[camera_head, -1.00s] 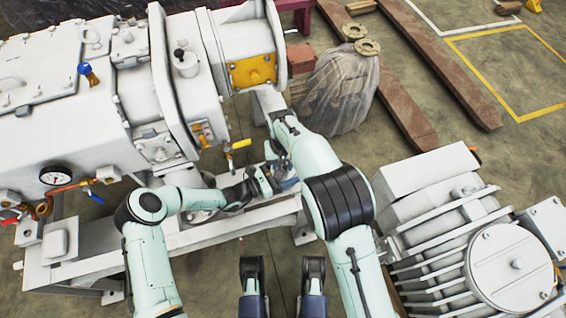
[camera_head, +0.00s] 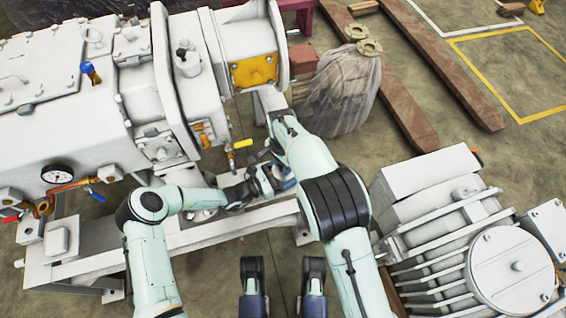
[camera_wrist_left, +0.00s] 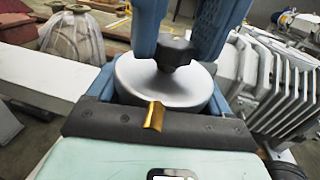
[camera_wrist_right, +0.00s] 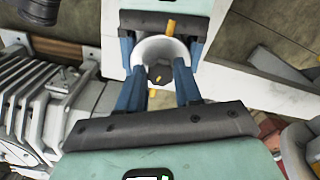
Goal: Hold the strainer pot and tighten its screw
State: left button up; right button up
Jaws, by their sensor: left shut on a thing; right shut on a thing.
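The strainer pot (camera_wrist_left: 165,90) is a round, light metal vessel with a dark screw knob (camera_wrist_left: 176,53) on top. My left gripper (camera_wrist_left: 160,95) is shut on the pot, its blue fingers at either side of the body. My right gripper (camera_wrist_right: 160,78) is shut on the knob, with its two blue fingers on opposite sides. In the right wrist view the pot (camera_wrist_right: 151,46) shows as a pale rim around the knob, between the left fingers. In the head view my right gripper (camera_head: 277,172) and arms largely hide the pot.
A large white vacuum machine (camera_head: 60,110) with a gauge (camera_head: 57,174) and small valves stands at left. A finned motor unit (camera_head: 450,235) is at lower right. A wrapped bundle (camera_head: 340,90) and brown beams (camera_head: 440,60) lie behind.

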pick_arm(q)
jog(key=shift+f, duration=0.1)
pick_arm(e)
jog(key=shift+r+m, duration=0.1)
jog(key=shift+m, duration=0.6)
jog(key=shift+w+m, duration=0.1)
jog(key=shift+m, duration=0.2)
pick_arm(q)
jog(key=shift+a, duration=0.1)
pick_arm(e)
jog(key=o, duration=1)
jog(key=shift+o, duration=0.2)
notch_tip(320, 180, up, 12)
